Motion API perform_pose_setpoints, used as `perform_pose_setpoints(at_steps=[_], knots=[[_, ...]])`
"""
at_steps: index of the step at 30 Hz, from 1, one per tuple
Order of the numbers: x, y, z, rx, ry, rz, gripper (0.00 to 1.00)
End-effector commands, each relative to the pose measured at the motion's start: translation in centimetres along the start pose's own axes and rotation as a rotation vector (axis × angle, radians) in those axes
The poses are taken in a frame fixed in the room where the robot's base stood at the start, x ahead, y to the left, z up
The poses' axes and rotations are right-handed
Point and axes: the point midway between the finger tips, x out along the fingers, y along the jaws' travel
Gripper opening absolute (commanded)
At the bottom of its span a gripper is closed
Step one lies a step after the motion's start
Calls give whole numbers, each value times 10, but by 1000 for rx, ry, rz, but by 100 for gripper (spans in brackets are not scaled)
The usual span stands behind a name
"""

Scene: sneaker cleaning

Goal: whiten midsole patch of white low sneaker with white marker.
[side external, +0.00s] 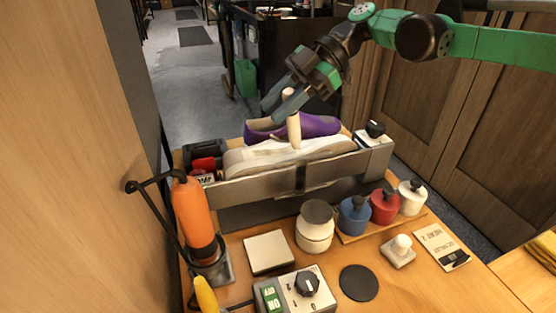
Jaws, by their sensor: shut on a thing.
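A sneaker with a purple upper (318,126) and a whitish midsole (250,158) lies on its side in a grey metal holder (230,190) on the wooden bench. The midsole side faces the camera. My gripper (288,104) comes down from the upper right and is shut on a pale cream marker (293,125). The marker stands nearly upright, with its lower end at the midsole's upper edge. I cannot tell whether the tip touches it. No distinct patch can be made out at this size.
An orange tool (194,212) stands at the left of the holder. Blue (354,216), red (384,207) and white (412,198) bottles stand at the right front. A white jar (314,232), a square pad (268,252) and a control box (300,290) fill the front.

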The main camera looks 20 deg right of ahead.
Motion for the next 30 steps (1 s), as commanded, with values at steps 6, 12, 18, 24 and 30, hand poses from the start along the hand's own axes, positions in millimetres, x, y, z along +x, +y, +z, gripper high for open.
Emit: perform_pose_setpoints(at_steps=[6,12,18,24,30], knots=[[1,0,0,0,-2,-2,0],[11,3,-7,-1,-2,-1,0],[17,5,-11,0,-2,-1,0],[9,3,-6,1,-2,1,0],[-1,0,0,2,-2,1,0]])
